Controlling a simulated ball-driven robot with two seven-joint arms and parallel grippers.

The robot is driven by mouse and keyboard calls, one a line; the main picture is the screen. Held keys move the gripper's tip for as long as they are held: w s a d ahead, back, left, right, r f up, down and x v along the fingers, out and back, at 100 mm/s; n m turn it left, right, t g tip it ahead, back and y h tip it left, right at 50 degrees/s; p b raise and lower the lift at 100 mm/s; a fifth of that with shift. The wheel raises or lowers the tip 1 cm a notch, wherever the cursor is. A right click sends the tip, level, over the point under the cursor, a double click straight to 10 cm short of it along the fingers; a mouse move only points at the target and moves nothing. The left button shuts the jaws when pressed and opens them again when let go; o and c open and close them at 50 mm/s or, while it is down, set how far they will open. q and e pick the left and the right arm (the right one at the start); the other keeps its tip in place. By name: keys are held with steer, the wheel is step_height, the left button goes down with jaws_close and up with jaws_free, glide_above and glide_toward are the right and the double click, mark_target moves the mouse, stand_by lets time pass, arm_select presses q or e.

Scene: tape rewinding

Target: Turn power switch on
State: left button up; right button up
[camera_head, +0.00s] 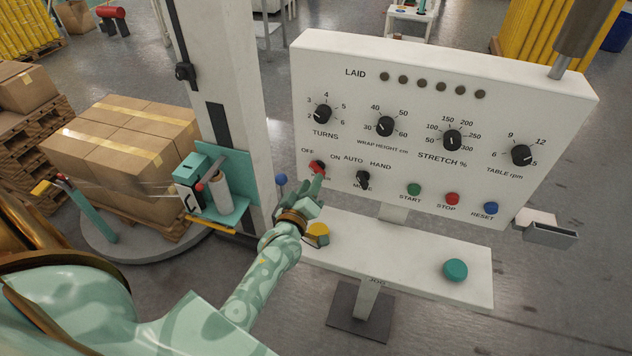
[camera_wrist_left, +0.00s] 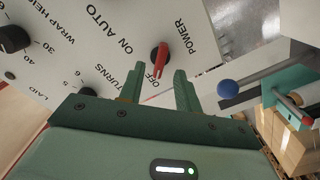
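The power switch (camera_head: 317,166) is a red-handled rotary knob at the lower left of the white control panel (camera_head: 440,75), between the OFF and ON labels. In the left wrist view, its red handle (camera_wrist_left: 160,58) points toward OFF. My left gripper (camera_head: 316,184) is right at the switch in the head view and partly covers its label. In the left wrist view, my left gripper (camera_wrist_left: 157,76) has its two fingers apart, with the red handle in the gap, toward their tips. Contact with the handle cannot be made out. My right gripper is not seen.
The black mode selector (camera_head: 362,179) sits just right of the switch. Below the panel, a shelf (camera_head: 400,262) carries a yellow-topped control (camera_head: 317,235) and a teal button (camera_head: 455,270). A wrapping mast (camera_head: 222,80) and boxes (camera_head: 120,145) stand to the left.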

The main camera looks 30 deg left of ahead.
mark_target(318, 168)
arm_select(q)
steer(key=b+x, duration=0.1)
steer(key=x, duration=0.3)
steer(key=shift+w+b, duration=0.1)
steer(key=shift+b, duration=0.25)
jaws_close()
